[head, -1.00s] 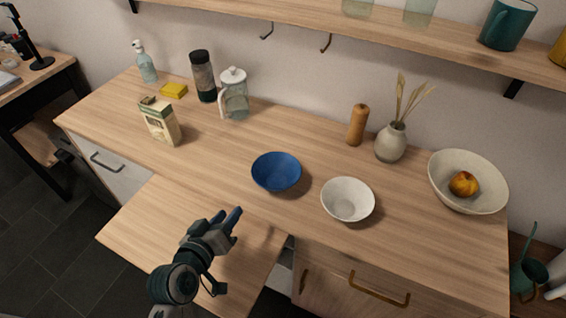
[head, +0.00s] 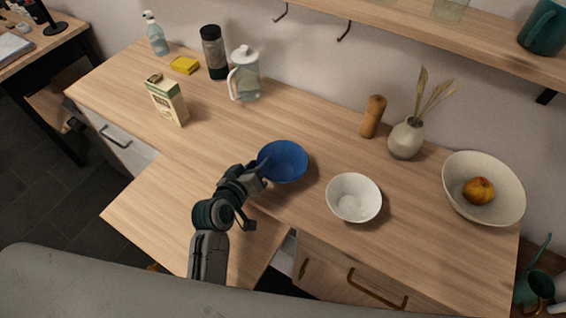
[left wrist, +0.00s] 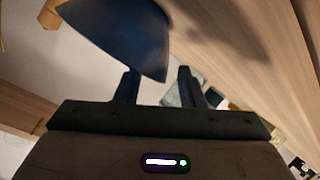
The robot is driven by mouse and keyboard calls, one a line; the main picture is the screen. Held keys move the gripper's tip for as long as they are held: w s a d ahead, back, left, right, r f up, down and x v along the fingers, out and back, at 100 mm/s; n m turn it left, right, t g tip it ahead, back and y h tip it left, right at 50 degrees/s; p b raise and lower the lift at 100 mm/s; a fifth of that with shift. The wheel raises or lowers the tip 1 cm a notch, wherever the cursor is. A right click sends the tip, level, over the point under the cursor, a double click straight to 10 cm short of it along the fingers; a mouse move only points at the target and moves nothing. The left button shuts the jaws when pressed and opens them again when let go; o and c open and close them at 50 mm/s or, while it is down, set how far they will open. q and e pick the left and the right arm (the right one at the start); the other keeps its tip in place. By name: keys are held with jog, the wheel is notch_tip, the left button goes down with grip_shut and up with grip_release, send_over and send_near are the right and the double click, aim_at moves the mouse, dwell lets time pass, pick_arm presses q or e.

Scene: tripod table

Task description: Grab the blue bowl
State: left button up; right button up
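The blue bowl (head: 284,163) stands upright on the wooden counter, left of a white bowl. My left gripper (head: 263,171) is at the bowl's near left side, its fingertips overlapping the rim in the head view. In the left wrist view the blue bowl (left wrist: 115,30) fills the upper left, and its edge reaches into the gap between the two fingers of the gripper (left wrist: 158,88). The fingers are apart, with space beside the bowl's edge. I cannot tell whether either finger touches it. My right gripper is not in view.
The white bowl (head: 354,199) stands close on the right. Behind are a carton (head: 169,101), a glass jug (head: 245,77), a pepper mill (head: 373,117) and a vase (head: 406,139). A large bowl (head: 458,181) with fruit is at right.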

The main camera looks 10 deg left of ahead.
aim_at(263, 159)
pick_arm(q)
jog(key=x, duration=0.3)
jog(key=shift+w+p, duration=0.25)
jog(key=shift+p, duration=0.05)
jog(key=shift+r, duration=0.1)
grip_shut()
